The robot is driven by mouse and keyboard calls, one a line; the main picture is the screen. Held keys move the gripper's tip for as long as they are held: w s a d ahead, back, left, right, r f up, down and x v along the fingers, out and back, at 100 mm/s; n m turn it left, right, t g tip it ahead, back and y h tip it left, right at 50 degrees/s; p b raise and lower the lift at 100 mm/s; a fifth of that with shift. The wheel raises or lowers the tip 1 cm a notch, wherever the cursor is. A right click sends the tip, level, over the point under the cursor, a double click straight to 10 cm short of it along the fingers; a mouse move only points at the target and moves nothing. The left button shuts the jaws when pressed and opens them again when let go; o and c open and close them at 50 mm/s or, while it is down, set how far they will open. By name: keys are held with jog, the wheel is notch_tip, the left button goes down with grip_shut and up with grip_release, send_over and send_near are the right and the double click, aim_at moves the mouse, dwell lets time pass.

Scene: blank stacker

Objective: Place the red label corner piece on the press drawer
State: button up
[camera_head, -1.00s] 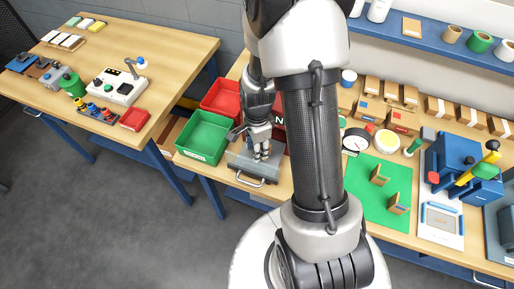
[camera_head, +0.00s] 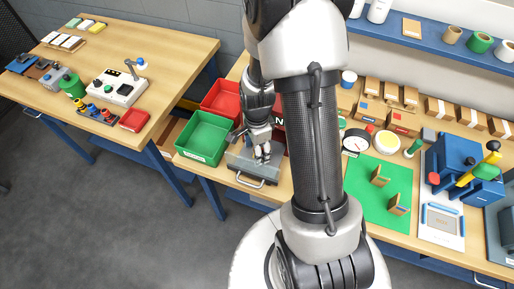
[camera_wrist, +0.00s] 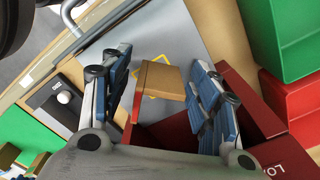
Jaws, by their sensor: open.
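The red label corner piece (camera_wrist: 159,79) is tan, with a narrow red strip along its left side in the wrist view. It appears to rest on the grey press drawer (camera_wrist: 205,35), over a yellow outline marked there. My gripper (camera_wrist: 163,85) is open, with one blue-padded finger on each side of the piece and visible gaps between. In the head view my gripper (camera_head: 262,156) is over the drawer (camera_head: 243,164), which has a front handle. The piece cannot be made out there. Its underside is hidden.
A dark red press body (camera_wrist: 240,107) with white letters stands close beside the fingers. A green bin (camera_head: 203,137) and a red bin (camera_head: 222,98) are left of the drawer. A green mat (camera_head: 378,205) with two tan corner pieces lies right of my arm.

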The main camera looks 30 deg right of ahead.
jog(key=s+a+r+n+t+p, duration=0.1)
jog(key=s+a+r+n, duration=0.15)
jog(key=r, duration=0.55)
jog(key=s+a+r+n+p, duration=0.1)
jog(key=r+n, duration=0.2)
jog(key=r, duration=0.6)
jog(key=s+a+r+n+t+p, duration=0.1)
jog(key=a+r+n, duration=0.15)
jog(key=r, duration=0.55)
jog(key=s+a+r+n+t, duration=0.2)
jog(key=s+a+r+n, duration=0.2)
jog(key=s+n, duration=0.6)
notch_tip(320, 180, up, 3)
jog(key=shift+f+n+t, duration=0.1)
jog(key=shift+n+t, duration=0.2)
jog(key=shift+n, duration=0.4)
jog(key=shift+a, duration=0.1)
notch_tip(320, 180, down, 6)
jog(key=b, duration=0.6)
jog(key=shift+c, duration=0.3)
